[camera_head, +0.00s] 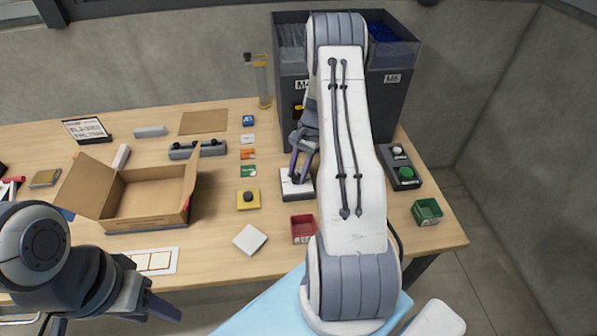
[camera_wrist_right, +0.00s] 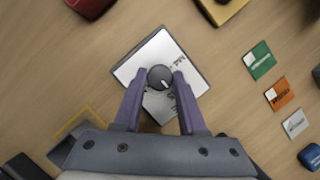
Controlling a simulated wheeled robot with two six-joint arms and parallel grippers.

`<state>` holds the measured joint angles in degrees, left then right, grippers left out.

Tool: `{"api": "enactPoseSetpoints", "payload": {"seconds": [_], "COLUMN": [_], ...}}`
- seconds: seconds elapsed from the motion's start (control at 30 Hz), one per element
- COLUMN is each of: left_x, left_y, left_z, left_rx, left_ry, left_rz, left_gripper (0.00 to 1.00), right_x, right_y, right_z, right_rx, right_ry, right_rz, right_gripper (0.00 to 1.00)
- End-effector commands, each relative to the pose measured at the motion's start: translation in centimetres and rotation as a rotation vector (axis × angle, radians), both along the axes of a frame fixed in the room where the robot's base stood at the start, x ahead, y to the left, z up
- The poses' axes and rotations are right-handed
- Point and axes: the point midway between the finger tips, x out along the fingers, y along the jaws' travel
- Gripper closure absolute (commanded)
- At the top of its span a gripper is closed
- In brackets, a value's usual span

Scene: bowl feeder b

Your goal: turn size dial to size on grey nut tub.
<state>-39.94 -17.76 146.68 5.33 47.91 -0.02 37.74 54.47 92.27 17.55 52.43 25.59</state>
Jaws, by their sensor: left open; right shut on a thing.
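The size dial is a dark round knob (camera_wrist_right: 160,77) on a square white plate (camera_wrist_right: 158,45), with small printed marks partly hidden by my right fingers. The knob's pale pointer line points down and slightly right. My right gripper (camera_wrist_right: 161,80) is shut on the knob, one finger on each side. In the head view the dial plate (camera_head: 290,190) lies on the bench under my right gripper (camera_head: 300,170). My left gripper (camera_head: 150,303) is open and empty at lower left.
A tub with blue pieces (camera_head: 393,50), labelled M6, stands right of the grey one. An open cardboard box (camera_head: 148,197), a yellow button box (camera_head: 248,199), a red bin (camera_head: 303,229), a green bin (camera_head: 427,212) and a green-button box (camera_head: 402,166) stand on the bench.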

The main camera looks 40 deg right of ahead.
Motion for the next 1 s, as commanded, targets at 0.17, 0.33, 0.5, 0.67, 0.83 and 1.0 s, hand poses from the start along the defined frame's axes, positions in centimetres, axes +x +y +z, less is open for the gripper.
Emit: {"api": "enactPoseSetpoints", "payload": {"seconds": [0.17,0.33,0.5,0.67,0.83,1.0], "left_x": [0.0,0.0,0.0,0.0,0.0,0.0], "left_y": [0.0,0.0,0.0,0.0,0.0,0.0], "left_z": [0.0,0.0,0.0,-0.3,-1.0,-1.6], "left_rx": [0.0,0.0,0.0,0.0,0.0,0.0], "left_ry": [0.0,0.0,0.0,0.0,0.0,0.0], "left_rz": [0.0,0.0,0.0,0.0,0.0,0.0], "left_gripper": [0.5,0.5,0.5,0.5,0.5,0.5], "right_x": [-0.2,-0.1,-0.1,0.1,0.4,0.6], "right_y": [0.1,0.1,0.1,-0.3,-1.5,-2.8], "right_z": [0.0,0.0,0.0,0.7,3.4,6.5], "right_rx": [0.004,0.003,0.002,0.0,-0.002,-0.002], "right_ry": [0.006,0.004,0.002,-0.001,-0.003,-0.002], "right_rz": [0.001,0.0,-0.001,-0.002,-0.001,-0.002], "right_gripper": [0.56,0.3,0.3,0.3,0.3,0.3]}}
